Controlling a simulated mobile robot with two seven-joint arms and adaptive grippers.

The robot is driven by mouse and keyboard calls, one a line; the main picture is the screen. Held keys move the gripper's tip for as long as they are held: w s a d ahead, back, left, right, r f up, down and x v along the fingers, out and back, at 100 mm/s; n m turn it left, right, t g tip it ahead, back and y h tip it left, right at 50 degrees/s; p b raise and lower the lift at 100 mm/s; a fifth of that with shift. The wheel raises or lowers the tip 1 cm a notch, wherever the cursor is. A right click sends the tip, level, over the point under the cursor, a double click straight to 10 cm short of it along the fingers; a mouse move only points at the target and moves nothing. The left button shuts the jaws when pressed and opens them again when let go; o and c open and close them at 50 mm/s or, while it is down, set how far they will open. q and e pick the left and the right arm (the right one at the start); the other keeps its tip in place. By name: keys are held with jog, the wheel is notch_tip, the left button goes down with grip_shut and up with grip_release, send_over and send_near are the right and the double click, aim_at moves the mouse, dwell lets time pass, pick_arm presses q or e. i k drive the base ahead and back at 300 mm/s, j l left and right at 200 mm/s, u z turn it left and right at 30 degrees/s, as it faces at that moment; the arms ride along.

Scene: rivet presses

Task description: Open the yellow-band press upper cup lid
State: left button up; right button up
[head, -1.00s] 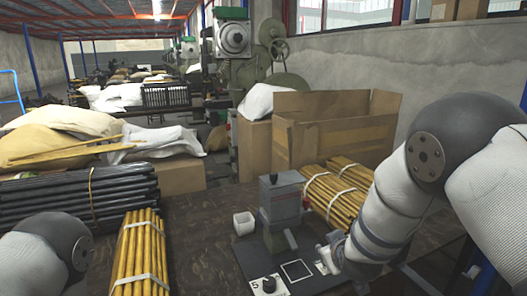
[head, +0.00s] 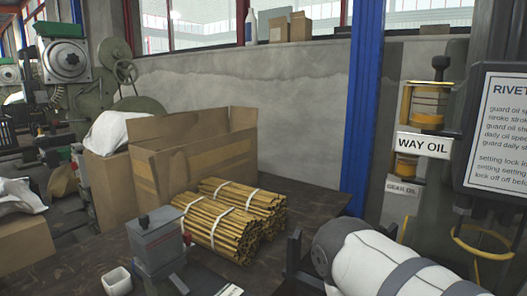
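A glass-like cup with amber contents and yellow bands (head: 430,103) stands high at the right, above a "WAY OIL" label (head: 423,144). Its dark knobbed lid (head: 439,70) sits on top and looks closed. Lower down is a "GEAR OIL" label (head: 402,188) with a yellow holder. A small grey press (head: 157,243) with a dark knob stands on the table at lower left; I see no yellow band on it. My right arm shows at the lower right, below the cups, but I cannot make out its gripper. My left gripper is out of view.
Two bundles of yellow rods (head: 220,228) lie beside the press. An open cardboard box (head: 195,165) stands behind them. A white cup (head: 117,281) is at front left. A blue post (head: 363,110) and a rivet sign (head: 500,135) flank the oil cups. A yellow ring (head: 483,241) sticks out below the sign.

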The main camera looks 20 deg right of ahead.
aim_at(440, 64)
jog(key=j+z, duration=0.1)
jog(key=z, duration=1.6)
